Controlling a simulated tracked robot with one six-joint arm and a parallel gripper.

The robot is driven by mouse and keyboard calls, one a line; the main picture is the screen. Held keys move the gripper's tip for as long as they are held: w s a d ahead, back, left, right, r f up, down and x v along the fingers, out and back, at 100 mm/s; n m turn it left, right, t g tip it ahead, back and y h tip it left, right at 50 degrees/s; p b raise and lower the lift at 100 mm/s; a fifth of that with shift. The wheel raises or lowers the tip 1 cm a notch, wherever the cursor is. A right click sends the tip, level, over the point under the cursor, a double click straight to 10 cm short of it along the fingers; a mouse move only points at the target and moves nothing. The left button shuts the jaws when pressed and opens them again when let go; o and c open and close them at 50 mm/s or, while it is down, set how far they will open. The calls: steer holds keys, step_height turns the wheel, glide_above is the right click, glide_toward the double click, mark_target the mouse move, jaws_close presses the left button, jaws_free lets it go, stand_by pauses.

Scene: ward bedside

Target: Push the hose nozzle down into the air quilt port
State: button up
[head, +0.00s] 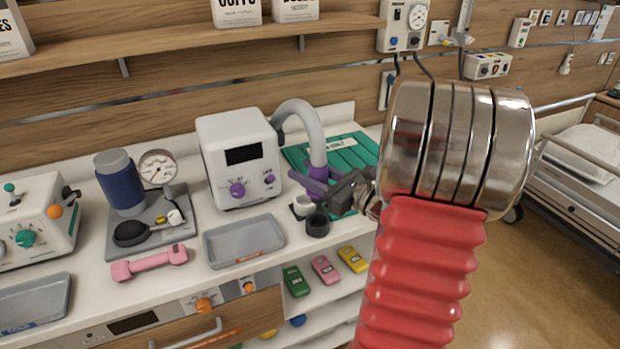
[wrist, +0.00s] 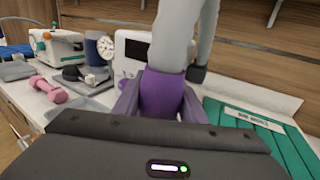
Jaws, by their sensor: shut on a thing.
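The purple hose nozzle (head: 319,174) is on the end of a grey hose (head: 305,115) that arches from the white blower unit (head: 240,158). My gripper (head: 318,187) is shut on the nozzle, over the near-left edge of the teal air quilt (head: 350,152). In the wrist view the nozzle (wrist: 165,93) stands about upright between my fingers, with the hose rising above it. The quilt (wrist: 262,135) shows at the right there. The nozzle's lower end is hidden. I cannot make out the port, nor whether the nozzle touches it.
An empty grey tray (head: 243,241) and a pink dumbbell (head: 150,262) lie to the left. Below, an open shelf holds green, pink and yellow items.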

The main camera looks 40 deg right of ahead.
steer(key=shift+f, duration=0.15)
stand_by(0.5)
steer(key=shift+f, duration=1.45)
steer(key=shift+w, duration=0.15)
steer(key=shift+w+d, duration=0.4)
steer(key=shift+w, duration=0.95)
steer(key=shift+w+d, duration=0.4)
steer(key=shift+w, duration=0.9)
steer(key=shift+w+d, duration=0.4)
steer(key=shift+w, duration=0.95)
steer(key=shift+f, duration=0.1)
steer(key=shift+f, duration=1)
steer(key=shift+f, duration=1.95)
